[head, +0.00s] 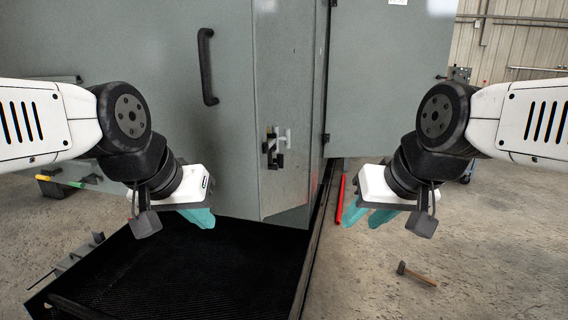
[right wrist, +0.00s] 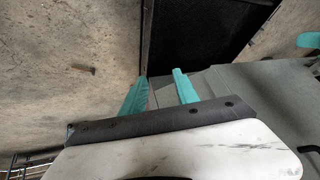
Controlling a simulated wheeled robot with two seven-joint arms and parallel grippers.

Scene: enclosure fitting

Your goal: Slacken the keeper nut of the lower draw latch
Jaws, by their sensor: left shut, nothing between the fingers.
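A draw latch (head: 272,150), with a dark body and lighter metal parts, is mounted on the narrow angled face of the grey-green enclosure (head: 240,110) in the head view. Its keeper nut is too small to make out, and I cannot tell whether this is the lower latch. My left gripper (head: 207,222) is shut and empty, below and left of the latch, apart from it. My right gripper (head: 361,222) is open and empty, below and right of the latch. Its two spread teal fingers also show in the right wrist view (right wrist: 159,76).
A black vertical handle (head: 207,66) is on the enclosure front. A black ribbed tray or mat (head: 200,270) lies below. A grey panel (head: 390,80) stands at right. A red bar (head: 341,198) and a hammer (head: 416,274) lie on the floor, which is mostly clear at right.

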